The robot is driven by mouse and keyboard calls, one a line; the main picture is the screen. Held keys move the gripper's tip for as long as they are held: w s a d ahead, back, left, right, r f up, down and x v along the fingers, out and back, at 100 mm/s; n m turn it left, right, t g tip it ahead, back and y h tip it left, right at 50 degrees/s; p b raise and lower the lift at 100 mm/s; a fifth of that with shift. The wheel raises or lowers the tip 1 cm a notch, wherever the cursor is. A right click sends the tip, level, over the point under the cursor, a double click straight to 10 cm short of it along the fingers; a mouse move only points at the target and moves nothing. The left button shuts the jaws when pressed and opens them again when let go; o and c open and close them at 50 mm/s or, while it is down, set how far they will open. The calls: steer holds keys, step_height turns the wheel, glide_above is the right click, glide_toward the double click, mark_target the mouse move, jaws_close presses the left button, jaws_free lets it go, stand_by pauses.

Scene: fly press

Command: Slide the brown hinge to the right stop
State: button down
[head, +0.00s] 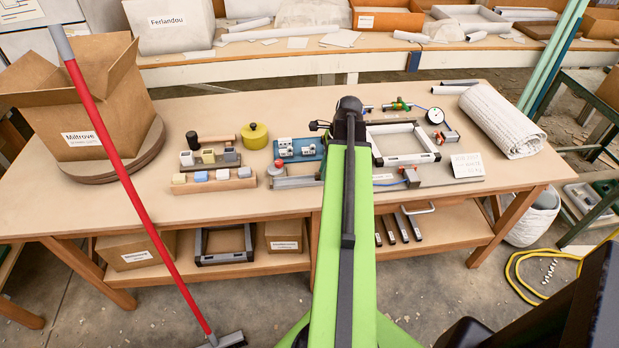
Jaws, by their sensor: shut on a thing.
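I cannot make out the brown hinge in the head view; no part of it shows clearly. My green arm with its black strip rises through the middle of the picture and covers part of the work area. My gripper is hidden behind the arm, so what its jaws hold does not show. A small dark piece (318,125) sticks out to the left of the arm's top end; I cannot tell what it belongs to.
On the wooden table (110,205), a yellow pot (255,136), a block rack (214,184) and a blue tray (300,150) stand left of my arm. A box marked Miltrove (88,108) is farther left. A white roll (500,120) and a dial gauge (435,116) are at right.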

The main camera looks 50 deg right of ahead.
steer(key=shift+s+d, duration=0.15)
steer(key=shift+d, duration=0.05)
stand_by(0.3)
steer(key=shift+s+d, duration=0.75)
steer(key=shift+d, duration=0.15)
steer(key=shift+s+d, duration=0.1)
steer(key=shift+s+d, duration=0.4)
steer(key=shift+d, duration=0.1)
steer(key=c, duration=1.7)
jaws_free()
steer(key=shift+s+d, duration=0.1)
steer(key=shift+d, duration=0.05)
steer(key=shift+c, duration=0.2)
steer(key=o, duration=0.5)
steer(key=shift+o, duration=0.2)
steer(key=shift+c, duration=1.4)
